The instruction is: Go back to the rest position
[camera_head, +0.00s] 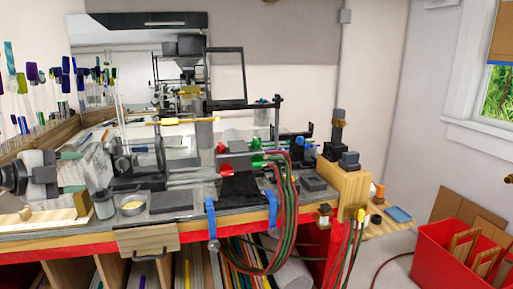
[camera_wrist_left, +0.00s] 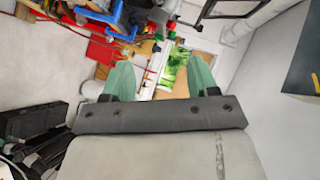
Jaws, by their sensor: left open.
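My left gripper (camera_head: 78,172) comes in from the left edge, above the left part of the workbench. Its two green fingers stand apart. In the left wrist view my left gripper (camera_wrist_left: 160,80) is open, with nothing held between its fingers. My right gripper is in neither view.
The cluttered workbench (camera_head: 60,240) carries a lathe-like machine with red and green fittings (camera_head: 256,163). Upright glass rods with coloured ends (camera_head: 65,75) stand at the back left. A red bin (camera_head: 440,262) stands at the lower right.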

